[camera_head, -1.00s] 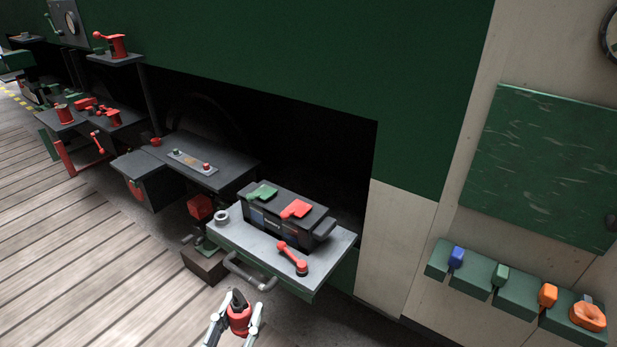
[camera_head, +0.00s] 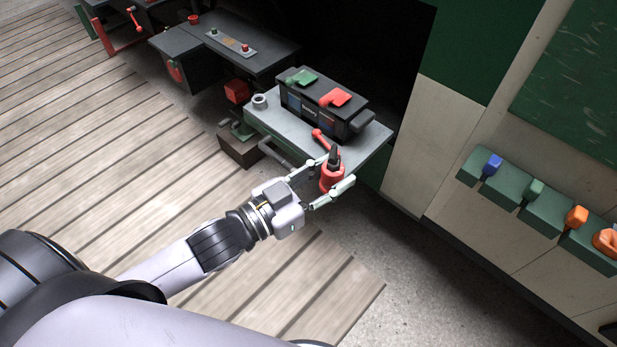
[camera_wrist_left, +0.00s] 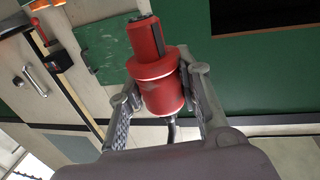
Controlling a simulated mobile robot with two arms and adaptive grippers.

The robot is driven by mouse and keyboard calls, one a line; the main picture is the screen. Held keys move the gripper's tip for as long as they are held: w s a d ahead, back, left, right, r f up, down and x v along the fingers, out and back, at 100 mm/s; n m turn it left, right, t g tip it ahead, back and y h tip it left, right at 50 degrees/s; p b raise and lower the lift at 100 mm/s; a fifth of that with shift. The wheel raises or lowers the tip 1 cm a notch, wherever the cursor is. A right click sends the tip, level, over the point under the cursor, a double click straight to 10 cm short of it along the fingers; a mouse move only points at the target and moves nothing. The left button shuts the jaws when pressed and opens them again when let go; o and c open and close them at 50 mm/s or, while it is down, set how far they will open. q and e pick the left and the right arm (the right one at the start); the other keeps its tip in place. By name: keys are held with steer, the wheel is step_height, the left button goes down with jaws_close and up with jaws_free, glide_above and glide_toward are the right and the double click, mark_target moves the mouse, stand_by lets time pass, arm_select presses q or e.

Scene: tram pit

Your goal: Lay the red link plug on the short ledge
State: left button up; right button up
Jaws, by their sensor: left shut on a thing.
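The red link plug (camera_head: 331,180) is a red cylinder with a dark upper part. My left gripper (camera_head: 336,172) is shut on it, with one finger on each side. In the head view the plug appears in front of the near right edge of a grey pull-out shelf (camera_head: 283,128); I cannot tell its height above it. In the left wrist view the plug (camera_wrist_left: 160,88) fills the middle between the fingers, with a dark cable-like end below. I cannot tell which surface is the short ledge. My right gripper is out of view.
A dark bench (camera_head: 245,45) stands left. Green wall blocks (camera_head: 546,208) hold coloured pieces at right. The plank floor (camera_head: 90,150) is clear.

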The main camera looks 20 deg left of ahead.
arm_select(q)
steer(key=w+d+r+m+g+h, duration=0.2)
steer(key=d+m+g+h, duration=0.3)
steer(key=d, duration=0.3)
steer(key=shift+w+r+m+g+h, duration=0.15)
steer(key=shift+w+m+g+h, duration=0.3)
steer(key=shift+w+g, duration=0.45)
steer(key=shift+a+g+h, duration=0.1)
steer(key=shift+g+h, duration=0.15)
steer(key=shift+g, duration=0.05)
steer(key=shift+s+a+m+g+h, duration=0.1)
steer(key=shift+a+m+g+h, duration=0.15)
steer(key=shift+a+m+g, duration=0.35)
steer(key=shift+s+a+m+g+h, duration=0.1)
steer(key=shift+a+m+g+h, duration=0.2)
steer(key=shift+m+g, duration=0.6)
steer(key=shift+s+a+m+g+h, duration=0.2)
steer(key=shift+a+m+g, duration=0.15)
steer(key=shift+g, duration=0.5)
steer(key=shift+s+a+m+g+h, duration=0.15)
steer(key=shift+m+g, duration=0.25)
steer(key=shift+g, duration=0.45)
